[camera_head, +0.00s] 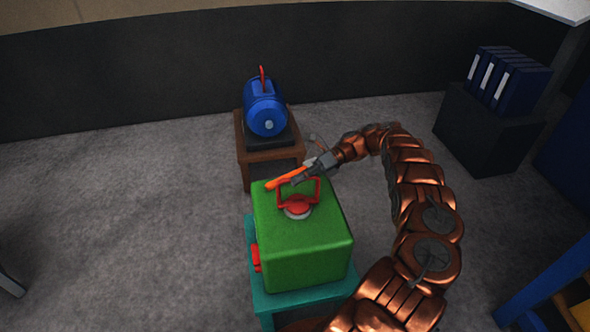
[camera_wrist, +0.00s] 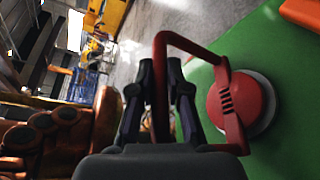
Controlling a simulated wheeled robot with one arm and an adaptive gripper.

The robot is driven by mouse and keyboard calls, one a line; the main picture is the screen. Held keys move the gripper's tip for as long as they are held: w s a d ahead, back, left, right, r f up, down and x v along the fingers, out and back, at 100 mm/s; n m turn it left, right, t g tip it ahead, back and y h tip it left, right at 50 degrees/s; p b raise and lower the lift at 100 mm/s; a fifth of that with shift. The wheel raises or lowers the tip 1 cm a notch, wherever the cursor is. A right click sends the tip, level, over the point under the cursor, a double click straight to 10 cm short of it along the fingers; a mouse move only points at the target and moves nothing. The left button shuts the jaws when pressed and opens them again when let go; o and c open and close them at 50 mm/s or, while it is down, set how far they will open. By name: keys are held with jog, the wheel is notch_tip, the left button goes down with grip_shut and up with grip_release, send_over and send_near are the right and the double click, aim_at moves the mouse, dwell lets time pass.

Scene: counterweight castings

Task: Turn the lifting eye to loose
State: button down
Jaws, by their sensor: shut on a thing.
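The lifting eye (camera_head: 298,207) is a red squared loop on a red round base, set in a pale collar on top of the green casting (camera_head: 300,250). In the wrist view the lifting eye (camera_wrist: 241,100) stands up from the green face, seen from the side. My gripper (camera_wrist: 161,72) has one finger on each side of the loop's outer bar and is shut on it. In the head view my gripper (camera_head: 300,179) reaches the loop from the upper right. The fingers hide part of the bar.
The casting sits on a teal stand (camera_head: 300,300). An orange bar (camera_head: 286,178) shows at the casting's far edge, close to my gripper. Behind is a blue motor (camera_head: 265,108) on a brown stand (camera_head: 270,163). Blue binders (camera_head: 508,80) stand at right.

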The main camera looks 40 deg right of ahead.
jog(key=shift+a, duration=0.2)
jog(key=shift+w+r+p, duration=0.2)
jog(key=shift+r+p, duration=0.05)
jog(key=shift+p, duration=0.1)
jog(key=c, duration=1.3)
grip_release()
jog(key=shift+a, duration=0.15)
jog(key=shift+o, duration=0.8)
jog(key=shift+s, duration=0.1)
jog(key=shift+d, duration=0.2)
